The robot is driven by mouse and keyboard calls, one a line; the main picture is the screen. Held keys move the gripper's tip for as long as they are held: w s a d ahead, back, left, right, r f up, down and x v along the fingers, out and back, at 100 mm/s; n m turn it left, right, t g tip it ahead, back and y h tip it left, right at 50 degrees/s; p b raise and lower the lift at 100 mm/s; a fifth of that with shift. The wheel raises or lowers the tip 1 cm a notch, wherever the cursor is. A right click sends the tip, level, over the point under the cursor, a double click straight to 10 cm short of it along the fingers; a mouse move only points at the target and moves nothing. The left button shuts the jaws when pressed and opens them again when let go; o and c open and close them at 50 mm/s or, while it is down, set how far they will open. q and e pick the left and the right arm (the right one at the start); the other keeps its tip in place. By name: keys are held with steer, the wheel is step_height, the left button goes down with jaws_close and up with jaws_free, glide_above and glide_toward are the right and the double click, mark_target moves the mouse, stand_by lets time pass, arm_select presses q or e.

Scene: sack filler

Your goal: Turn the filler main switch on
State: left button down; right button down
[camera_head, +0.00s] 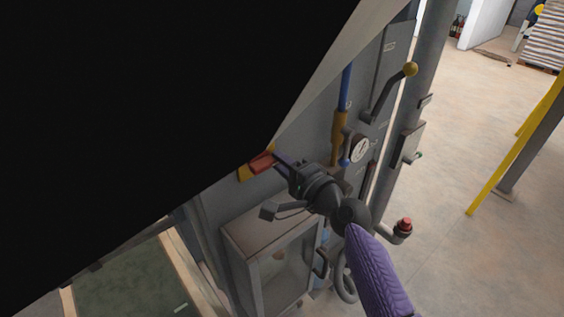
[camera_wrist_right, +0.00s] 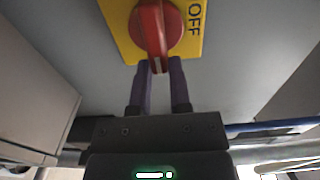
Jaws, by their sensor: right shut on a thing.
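The main switch is a red rotary knob (camera_wrist_right: 154,30) on a yellow plate (camera_wrist_right: 118,30), with "OFF" lettered sideways at the plate's right in the right wrist view. The knob's grip bar points down the picture toward my gripper. In the head view the red knob (camera_head: 262,162) and a corner of the yellow plate (camera_head: 244,173) show at the edge of a large black shape. My right gripper (camera_wrist_right: 161,70), also in the head view (camera_head: 276,155), is shut on the lower end of the knob's bar. My left gripper is not in view.
The large black shape (camera_head: 150,90) hides the head view's upper left. On the grey machine are a yellow-knobbed lever (camera_head: 410,70), a gauge (camera_head: 360,149) and a box with a window (camera_head: 275,262). Open floor lies right.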

steer(key=c, duration=0.6)
jaws_free()
steer(key=shift+o, duration=0.2)
steer(key=v, duration=1)
steer(key=shift+b, duration=0.4)
steer(key=s+d+f+n+g+h+b, duration=0.1)
steer(key=s+d+f+g+h+b, duration=0.3)
steer(key=f, duration=1.1)
steer(key=s+f+n+h+b, duration=0.1)
steer(key=f+b, duration=0.5)
steer(key=f, duration=0.9)
steer(key=s+d+f+n+g+h+b, duration=0.25)
steer(key=f+b, duration=0.35)
steer(key=f, duration=0.8)
steer(key=s+d+f+n+g+h+b, duration=0.15)
steer(key=s+f+b, duration=0.25)
steer(key=s+f, duration=0.45)
steer(key=s+f+n+g+h+b, duration=0.15)
steer(key=s+f+b, duration=0.35)
steer(key=f, duration=0.6)
steer(key=s+f+n+g+b, duration=0.2)
steer(key=s+f, duration=0.3)
steer(key=s, duration=0.3)
steer(key=s+d+f+n+g+b, duration=0.1)
steer(key=s+f+n, duration=0.3)
steer(key=s, duration=0.5)
steer(key=shift+s+d+f+g+b, duration=0.2)
steer(key=shift+s+f+g+b, duration=0.05)
steer(key=shift+f+g+b, duration=0.6)
